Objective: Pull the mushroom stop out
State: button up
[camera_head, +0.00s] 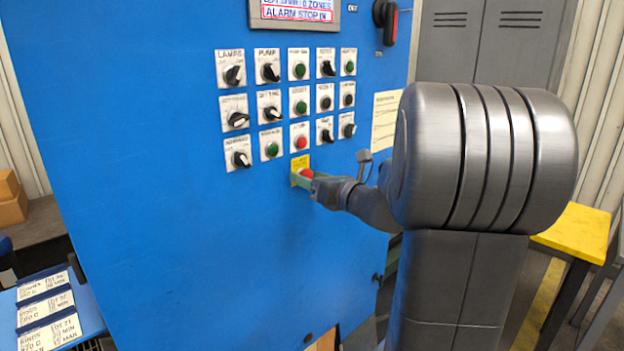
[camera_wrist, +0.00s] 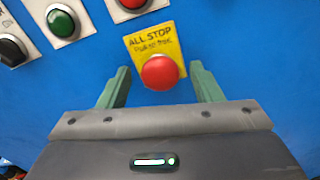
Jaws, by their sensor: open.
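The mushroom stop (camera_wrist: 160,73) is a round red button on a yellow plate (camera_wrist: 171,41) lettered "ALL STOP", on the front of a blue panel. In the head view the red mushroom stop (camera_head: 306,173) shows at the bottom of the control grid, partly hidden by my gripper. My gripper (camera_wrist: 162,78) is open, its green fingers standing to the left and right of the red head. Blue panel shows between each finger and the head, so they look apart from it. My gripper also shows in the head view (camera_head: 304,179), at the panel.
Rows of knobs and push buttons fill the blue panel (camera_head: 180,190) above the stop. A red button (camera_head: 301,142) sits just above the yellow plate. A display (camera_head: 296,13) reads "ALARM STOP IN". A yellow-topped table (camera_head: 580,230) stands at the right.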

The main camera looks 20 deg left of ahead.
grip_shut()
jog(key=shift+s+d, duration=0.2)
jog(key=shift+d, duration=0.3)
grip_release()
jog(key=b+v, duration=0.1)
jog(key=v, duration=1.3)
jog(key=shift+a+f, duration=0.1)
jog(key=p+x, duration=0.1)
jog(key=x, duration=1.3)
jog(key=shift+w+a, duration=0.1)
jog(key=shift+a, duration=0.1)
jog(key=shift+d, duration=0.1)
